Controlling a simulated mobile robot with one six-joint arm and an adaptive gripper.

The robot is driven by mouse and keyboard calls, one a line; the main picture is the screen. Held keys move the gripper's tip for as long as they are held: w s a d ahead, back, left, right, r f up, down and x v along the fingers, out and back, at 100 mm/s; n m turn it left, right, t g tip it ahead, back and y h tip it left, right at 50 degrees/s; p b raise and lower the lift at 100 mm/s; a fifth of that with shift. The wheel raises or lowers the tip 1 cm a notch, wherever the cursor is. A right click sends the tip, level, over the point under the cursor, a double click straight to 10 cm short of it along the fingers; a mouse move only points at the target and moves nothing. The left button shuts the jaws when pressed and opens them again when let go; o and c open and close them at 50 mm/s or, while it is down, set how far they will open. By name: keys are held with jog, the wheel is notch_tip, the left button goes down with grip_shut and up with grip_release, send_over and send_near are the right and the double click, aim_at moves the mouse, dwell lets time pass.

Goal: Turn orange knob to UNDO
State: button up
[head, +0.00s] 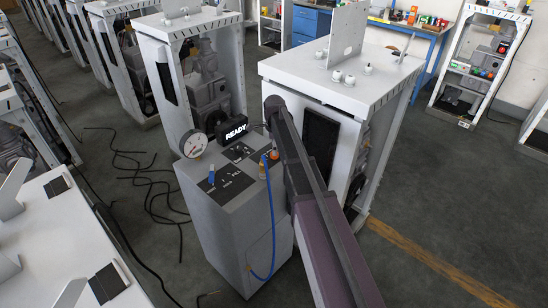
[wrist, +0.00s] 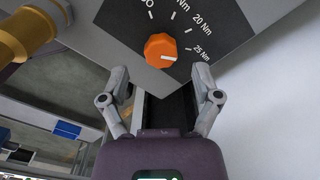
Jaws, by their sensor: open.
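The orange knob (wrist: 160,50) sits on a black dial plate (wrist: 205,22) in the wrist view. Its white pointer mark points right, toward the 25 Nm label. Other labels show 20 Nm and, cut off by the top edge, letters ending in "O". My gripper (wrist: 162,84) is open and empty, its fingers spread on both sides just below the knob in the picture, not touching it.
A brass fitting (wrist: 25,35) stands at the left of the wrist view. A blue hose (head: 271,215) hangs down the cabinet front. A round gauge (head: 193,144) is at its left corner. A white-topped frame (head: 310,68) stands close behind. Black cables (head: 155,180) lie on the floor.

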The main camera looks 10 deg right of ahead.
jog(key=shift+f+b, duration=1.15)
jog(key=shift+f, duration=0.25)
grip_shut()
